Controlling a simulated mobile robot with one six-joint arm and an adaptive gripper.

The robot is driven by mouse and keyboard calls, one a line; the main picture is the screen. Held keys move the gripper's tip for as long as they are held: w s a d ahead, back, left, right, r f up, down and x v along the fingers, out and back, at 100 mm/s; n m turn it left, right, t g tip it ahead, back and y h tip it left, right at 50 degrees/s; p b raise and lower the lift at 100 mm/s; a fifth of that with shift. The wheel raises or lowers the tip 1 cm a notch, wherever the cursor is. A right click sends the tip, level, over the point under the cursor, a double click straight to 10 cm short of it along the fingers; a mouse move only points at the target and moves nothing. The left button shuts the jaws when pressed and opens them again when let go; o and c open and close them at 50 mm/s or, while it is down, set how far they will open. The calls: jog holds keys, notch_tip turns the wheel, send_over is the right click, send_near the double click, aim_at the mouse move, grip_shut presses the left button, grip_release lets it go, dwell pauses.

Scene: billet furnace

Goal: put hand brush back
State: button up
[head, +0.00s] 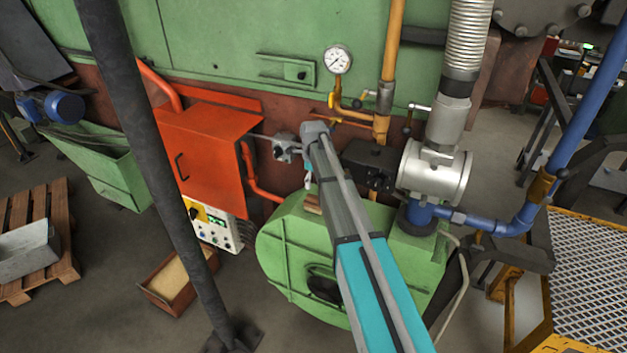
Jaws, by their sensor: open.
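A small brown, wood-coloured piece (312,203), which looks like part of the hand brush, lies on top of the green blower housing (290,240). My arm covers its right side, so its full shape and bristles are hidden. My arm reaches up from the bottom of the head view, and its end bends down behind the grey link. My gripper (308,181) is small and partly hidden there. It is open, just above the brown piece. I cannot tell whether they touch. No separate holder for the brush can be made out.
An orange cabinet (208,150) with a control panel (216,229) stands left of the blower. A dark post (150,160) crosses the left. Blue pipe (490,226) and a silver valve (436,172) stand close right. A box of sandy material (172,280) sits on the floor.

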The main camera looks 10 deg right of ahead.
jog(key=shift+r+p, duration=0.4)
jog(key=shift+r, duration=0.25)
dwell(0.3)
jog(key=s+n, duration=2.5)
jog(key=s, duration=0.4)
jog(key=shift+s+d, duration=0.2)
jog(key=shift+s, duration=0.2)
notch_tip(320, 180, down, 16)
jog(key=b, duration=1.6)
jog(key=shift+f, duration=0.15)
